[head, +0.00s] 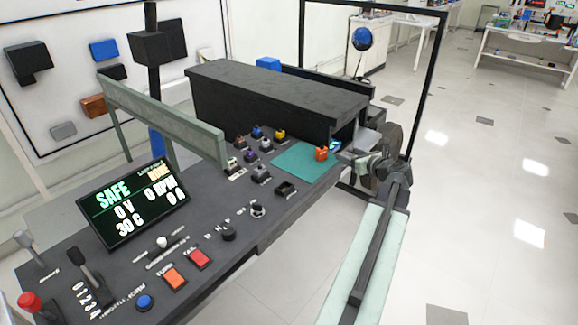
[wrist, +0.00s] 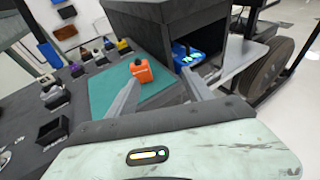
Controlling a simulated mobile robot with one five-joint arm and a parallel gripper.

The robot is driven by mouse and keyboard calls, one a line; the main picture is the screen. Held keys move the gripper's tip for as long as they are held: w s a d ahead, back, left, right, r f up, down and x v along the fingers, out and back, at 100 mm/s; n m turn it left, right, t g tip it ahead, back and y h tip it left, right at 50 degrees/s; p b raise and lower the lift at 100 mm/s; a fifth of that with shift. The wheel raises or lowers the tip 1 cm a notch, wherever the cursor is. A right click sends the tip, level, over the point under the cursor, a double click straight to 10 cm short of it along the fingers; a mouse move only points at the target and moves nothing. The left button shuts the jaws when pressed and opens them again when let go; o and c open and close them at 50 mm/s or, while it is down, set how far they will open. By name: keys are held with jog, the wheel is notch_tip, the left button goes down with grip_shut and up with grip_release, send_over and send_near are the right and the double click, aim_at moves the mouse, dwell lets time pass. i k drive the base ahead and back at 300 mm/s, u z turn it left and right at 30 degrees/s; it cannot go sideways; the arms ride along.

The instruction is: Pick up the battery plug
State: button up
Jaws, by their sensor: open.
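In the wrist view the plug (wrist: 141,71) shows just beyond the tip of the left finger. My gripper (wrist: 161,78) is open and empty, its two pale fingers reaching over the mat. The plug lies left of the middle of the gap between them. I cannot tell whether the left finger touches it. In the head view my arm hides most of the gripper.
A long black housing (head: 280,90) stands behind the mat; its open end holds a blue part (wrist: 185,52). Several small coloured plugs (head: 264,145) and an open black box (head: 286,189) are left of the mat. A display (head: 133,203) and buttons sit nearer. A wheel (wrist: 273,75) is at the right.

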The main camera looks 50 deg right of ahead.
aim_at(261, 171)
jog(key=z, duration=1.15)
